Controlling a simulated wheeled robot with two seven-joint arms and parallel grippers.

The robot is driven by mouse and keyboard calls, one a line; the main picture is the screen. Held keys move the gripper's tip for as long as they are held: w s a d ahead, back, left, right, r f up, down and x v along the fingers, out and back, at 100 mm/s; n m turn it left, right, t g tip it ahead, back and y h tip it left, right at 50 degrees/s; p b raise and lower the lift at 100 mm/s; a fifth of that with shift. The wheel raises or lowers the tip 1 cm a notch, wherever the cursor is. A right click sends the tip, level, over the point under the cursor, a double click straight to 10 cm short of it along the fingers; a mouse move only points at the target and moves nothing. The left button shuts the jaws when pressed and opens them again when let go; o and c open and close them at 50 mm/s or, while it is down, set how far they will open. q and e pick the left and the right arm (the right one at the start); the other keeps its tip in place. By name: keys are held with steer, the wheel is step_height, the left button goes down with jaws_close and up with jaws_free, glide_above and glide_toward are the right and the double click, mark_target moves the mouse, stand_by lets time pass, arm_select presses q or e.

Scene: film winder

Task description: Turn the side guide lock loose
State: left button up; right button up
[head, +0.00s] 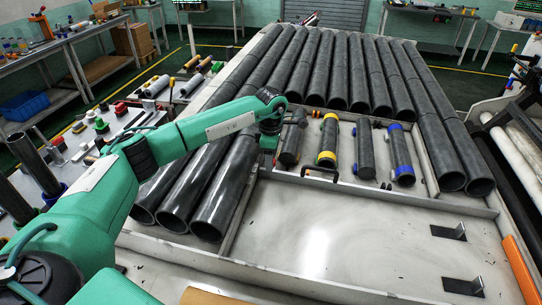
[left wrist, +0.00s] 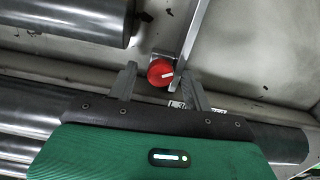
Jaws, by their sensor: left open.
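In the left wrist view a round red knob (left wrist: 161,72) with a white mark on its face, which looks like the side guide lock, sits beside a thin metal rail (left wrist: 192,32). My left gripper (left wrist: 158,84) is open, with one finger on each side of the knob. I cannot tell whether either finger touches it. In the head view my left gripper (head: 268,140) points down by the divider between the tubes and the tray, and the knob is hidden there. My right gripper is not in view.
Dark tubes (head: 225,190) lie left of and below my left arm, and more rows (head: 330,75) lie beyond. Short rollers with yellow (head: 328,142) and blue (head: 402,155) bands lie to the right. The pale tray (head: 330,230) in front is largely clear, with two black brackets at right.

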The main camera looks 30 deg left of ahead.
arm_select(q)
steer(key=c, duration=1)
steer(key=shift+o, duration=0.2)
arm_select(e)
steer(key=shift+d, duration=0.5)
